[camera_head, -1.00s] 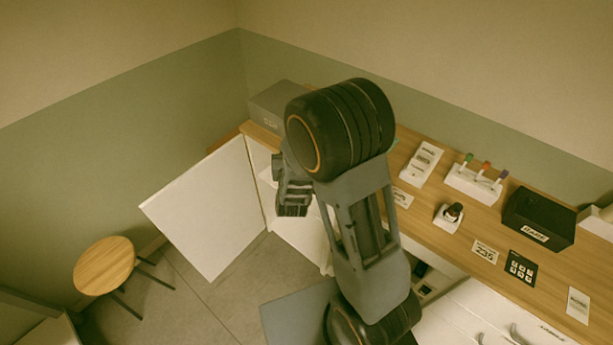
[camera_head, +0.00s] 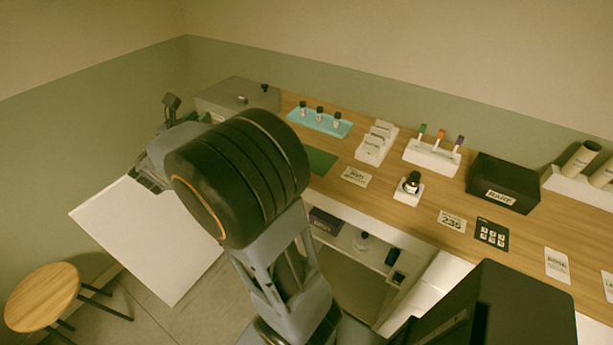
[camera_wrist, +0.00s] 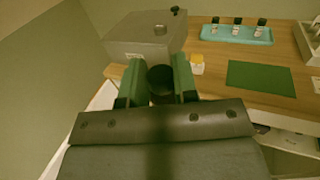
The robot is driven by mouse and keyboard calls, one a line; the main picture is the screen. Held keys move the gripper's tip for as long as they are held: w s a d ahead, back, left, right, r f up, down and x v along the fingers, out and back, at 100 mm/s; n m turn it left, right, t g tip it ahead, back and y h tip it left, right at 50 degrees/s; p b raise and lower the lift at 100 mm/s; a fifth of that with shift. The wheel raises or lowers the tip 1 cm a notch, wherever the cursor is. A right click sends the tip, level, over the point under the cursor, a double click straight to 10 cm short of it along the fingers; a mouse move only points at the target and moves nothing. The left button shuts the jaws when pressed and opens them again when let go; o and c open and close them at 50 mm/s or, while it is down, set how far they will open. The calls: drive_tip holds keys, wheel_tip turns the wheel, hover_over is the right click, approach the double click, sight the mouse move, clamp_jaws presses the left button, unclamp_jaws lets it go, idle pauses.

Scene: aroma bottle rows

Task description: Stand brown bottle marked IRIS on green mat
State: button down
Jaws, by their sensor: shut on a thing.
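My gripper (camera_wrist: 161,80) is shut on a dark round-topped bottle (camera_wrist: 161,87), seen from above between the green-looking fingers in the wrist view. Its label is not visible, so I cannot read IRIS. The green mat (camera_wrist: 262,78) lies flat and bare on the wooden counter, to the right of my gripper. It also shows in the head view (camera_head: 319,161), partly behind my arm. In the head view my gripper is at the far left beyond my arm, and the bottle is hidden.
A grey box (camera_wrist: 142,36) with a knob stands just beyond my gripper. A small yellow-and-white item (camera_wrist: 197,64) is between gripper and mat. A teal tray (camera_head: 330,124) holds 3 small bottles behind the mat. White card holders (camera_head: 375,145) stand to its right. An open white door (camera_head: 150,245) hangs below.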

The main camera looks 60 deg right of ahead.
drive_tip(key=s+d+m+g+h+b, duration=0.1)
drive_tip(key=s+d+m+g+b, duration=0.6)
drive_tip(key=s+d+g+b, duration=0.4)
drive_tip(key=shift+g, duration=0.4)
drive_tip(key=d+f+p, duration=0.1)
drive_tip(key=d+f, duration=0.3)
drive_tip(key=s+d+f+p, duration=0.1)
drive_tip(key=d+f, duration=0.3)
drive_tip(key=s+d+f+p, duration=0.1)
drive_tip(key=d+f+p, duration=0.1)
drive_tip(key=d+f, duration=0.3)
drive_tip(key=shift+s, duration=0.15)
drive_tip(key=shift+f, duration=0.3)
drive_tip(key=shift+f+b, duration=0.2)
drive_tip(key=shift+b, duration=0.1)
drive_tip(key=c, duration=0.9)
unclamp_jaws()
drive_tip(key=shift+r, duration=0.1)
